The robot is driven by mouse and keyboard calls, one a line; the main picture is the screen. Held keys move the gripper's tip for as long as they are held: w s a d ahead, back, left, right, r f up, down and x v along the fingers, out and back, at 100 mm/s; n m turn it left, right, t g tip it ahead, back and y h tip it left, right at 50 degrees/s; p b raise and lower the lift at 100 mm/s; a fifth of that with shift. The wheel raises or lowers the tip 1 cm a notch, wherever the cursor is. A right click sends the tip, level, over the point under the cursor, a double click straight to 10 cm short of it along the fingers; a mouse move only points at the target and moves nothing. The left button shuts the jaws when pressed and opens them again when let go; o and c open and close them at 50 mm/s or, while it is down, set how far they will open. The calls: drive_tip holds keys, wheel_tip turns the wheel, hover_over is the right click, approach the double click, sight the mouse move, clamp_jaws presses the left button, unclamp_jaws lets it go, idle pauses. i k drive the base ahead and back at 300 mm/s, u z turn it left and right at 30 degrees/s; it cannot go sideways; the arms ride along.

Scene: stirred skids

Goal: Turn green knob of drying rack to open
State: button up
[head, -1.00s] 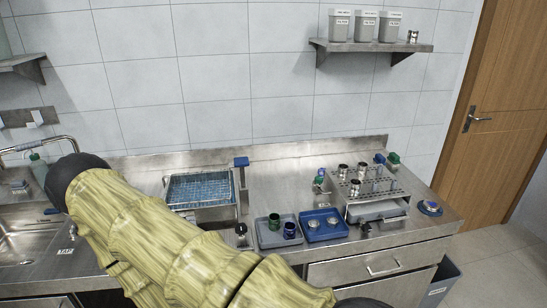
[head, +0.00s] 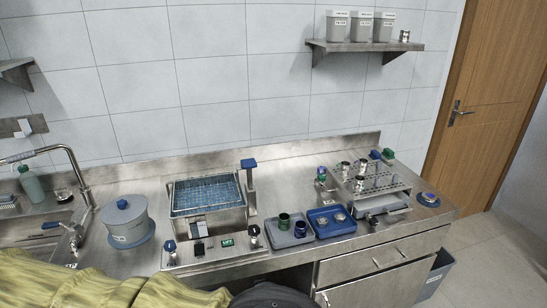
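The drying rack (head: 398,186) is a metal stand on the right of the counter in the head view. Steel cups and pegs stand on its perforated top. A green knob (head: 388,154) sits at its back right, beside a blue knob (head: 375,154). My yellow-sleeved arm crosses the bottom left, with a dark rounded part at the bottom middle. My gripper is out of the picture.
A grey tray (head: 272,240) and a blue tray (head: 345,228) with small cups stand left of the rack. A bath device with a blue mesh basket (head: 206,194), a lidded grey pot (head: 124,221) and a sink tap stand farther left. Bare counter lies behind the trays.

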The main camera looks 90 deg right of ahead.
sight(321, 177)
drive_tip(key=u, duration=0.05)
drive_tip(key=i, duration=1.25)
drive_tip(key=z, duration=3.3)
